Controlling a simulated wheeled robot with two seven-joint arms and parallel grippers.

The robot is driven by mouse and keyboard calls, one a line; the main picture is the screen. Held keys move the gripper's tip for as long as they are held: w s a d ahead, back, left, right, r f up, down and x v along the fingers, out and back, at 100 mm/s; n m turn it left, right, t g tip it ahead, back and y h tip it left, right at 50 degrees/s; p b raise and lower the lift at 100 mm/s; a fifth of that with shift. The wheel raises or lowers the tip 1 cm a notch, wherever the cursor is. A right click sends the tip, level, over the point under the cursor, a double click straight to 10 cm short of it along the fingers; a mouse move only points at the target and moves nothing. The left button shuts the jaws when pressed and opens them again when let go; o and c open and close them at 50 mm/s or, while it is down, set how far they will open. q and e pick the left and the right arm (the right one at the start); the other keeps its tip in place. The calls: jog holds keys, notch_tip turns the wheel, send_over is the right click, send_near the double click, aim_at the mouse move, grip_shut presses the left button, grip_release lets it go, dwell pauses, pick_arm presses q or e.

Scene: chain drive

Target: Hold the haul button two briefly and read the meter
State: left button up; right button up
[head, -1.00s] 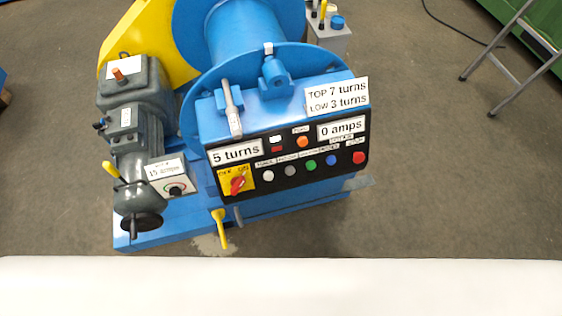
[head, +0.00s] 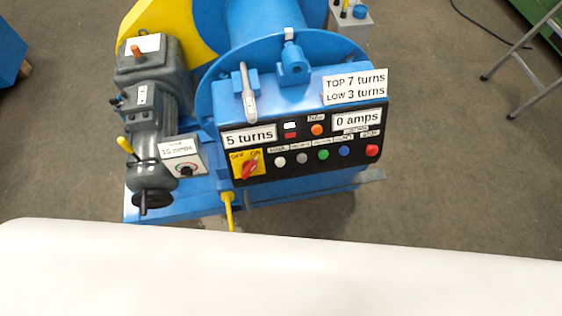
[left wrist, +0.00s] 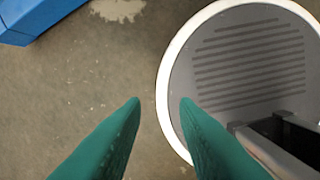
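The black control panel (head: 262,148) on the blue winch (head: 216,207) has a row of round buttons: white (head: 280,161), grey (head: 302,158), green (head: 323,154), blue (head: 344,151) and red (head: 372,150). Their small labels are too small to read surely. A turns display (head: 249,137) reads 5 turns. The red switch (head: 248,168) sits on a yellow OFF/ON plate. My left gripper (left wrist: 160,100) shows in the left wrist view, its green fingers apart and empty above the floor. My right gripper is not in view.
A sign (head: 355,86) reads TOP 7 turns, LOW 3 turns. A grey motor (head: 150,100) with a dial box (head: 184,160) marked 15 amps stands left of the panel. A metal stand (head: 525,62) is at the far right.

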pick_arm(q)
grip_shut()
dwell(1.4)
